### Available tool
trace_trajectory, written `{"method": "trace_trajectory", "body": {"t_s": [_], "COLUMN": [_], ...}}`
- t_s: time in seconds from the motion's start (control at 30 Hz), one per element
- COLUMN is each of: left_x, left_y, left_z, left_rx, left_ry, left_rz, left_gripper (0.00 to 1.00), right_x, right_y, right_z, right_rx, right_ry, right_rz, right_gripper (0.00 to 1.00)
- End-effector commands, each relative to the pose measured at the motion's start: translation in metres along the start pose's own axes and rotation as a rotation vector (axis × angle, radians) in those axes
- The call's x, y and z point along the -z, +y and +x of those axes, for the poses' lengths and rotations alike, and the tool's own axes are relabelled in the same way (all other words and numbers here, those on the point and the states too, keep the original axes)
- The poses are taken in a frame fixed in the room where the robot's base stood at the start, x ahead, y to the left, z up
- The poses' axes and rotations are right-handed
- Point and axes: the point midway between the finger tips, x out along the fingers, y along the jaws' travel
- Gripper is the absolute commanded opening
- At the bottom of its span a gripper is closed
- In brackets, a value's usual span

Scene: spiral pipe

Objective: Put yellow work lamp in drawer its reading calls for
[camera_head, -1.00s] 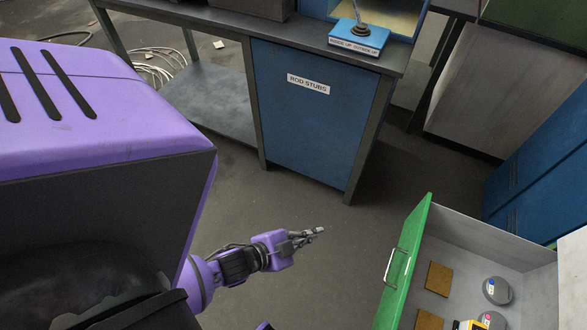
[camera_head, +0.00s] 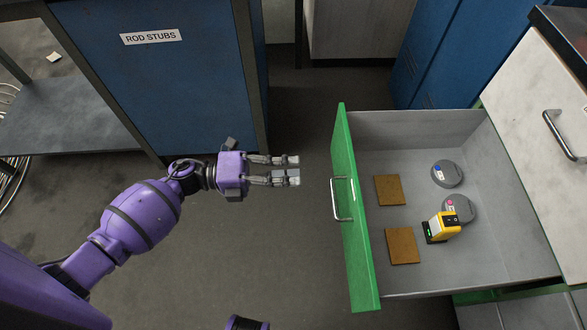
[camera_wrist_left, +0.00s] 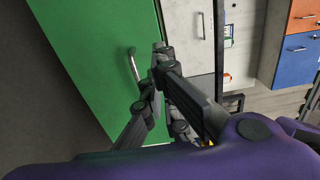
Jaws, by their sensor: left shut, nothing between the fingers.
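The yellow work lamp (camera_head: 442,227) lies in the open green-fronted drawer (camera_head: 356,219). It has a black part with a small green light and sits beside a brown square pad and against or close to a grey round object. My left gripper (camera_head: 293,172) is in front of the drawer, just left of its metal handle (camera_head: 337,198), apart from it, shut and empty. In the left wrist view the green drawer front (camera_wrist_left: 95,60) fills the left side, with the handle (camera_wrist_left: 133,66) next to my fingers. My right gripper is not in view.
The drawer also holds two brown pads (camera_head: 390,190) and two grey round objects (camera_head: 447,173). A white cabinet front with a handle (camera_head: 558,134) stands at the right. A blue cabinet labelled ROD STUBS (camera_head: 151,37) is at the left. Floor between is clear.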

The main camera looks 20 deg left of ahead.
Motion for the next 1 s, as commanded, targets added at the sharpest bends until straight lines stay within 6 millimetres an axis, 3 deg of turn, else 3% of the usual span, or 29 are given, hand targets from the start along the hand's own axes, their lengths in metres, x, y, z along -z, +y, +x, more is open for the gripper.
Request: {"method": "trace_trajectory", "body": {"t_s": [0.3, 0.5, 0.7, 1.0], "left_x": [0.0, 0.001, 0.0, 0.0], "left_y": [-0.001, 0.0, 0.0, 0.0], "left_z": [0.07, 0.1, 0.111, 0.111], "left_rx": [0.005, 0.004, 0.002, 0.002], "left_ry": [0.0, 0.0, -0.002, -0.002], "left_rz": [-0.001, -0.002, -0.002, -0.002], "left_gripper": [0.0, 0.0, 0.0, 0.0], "right_x": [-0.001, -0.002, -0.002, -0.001], "right_y": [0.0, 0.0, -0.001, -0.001], "right_z": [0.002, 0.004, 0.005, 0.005], "right_rx": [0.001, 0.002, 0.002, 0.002], "right_ry": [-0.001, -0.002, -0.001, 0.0], "right_rz": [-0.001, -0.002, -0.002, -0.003], "right_gripper": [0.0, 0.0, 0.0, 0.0]}}
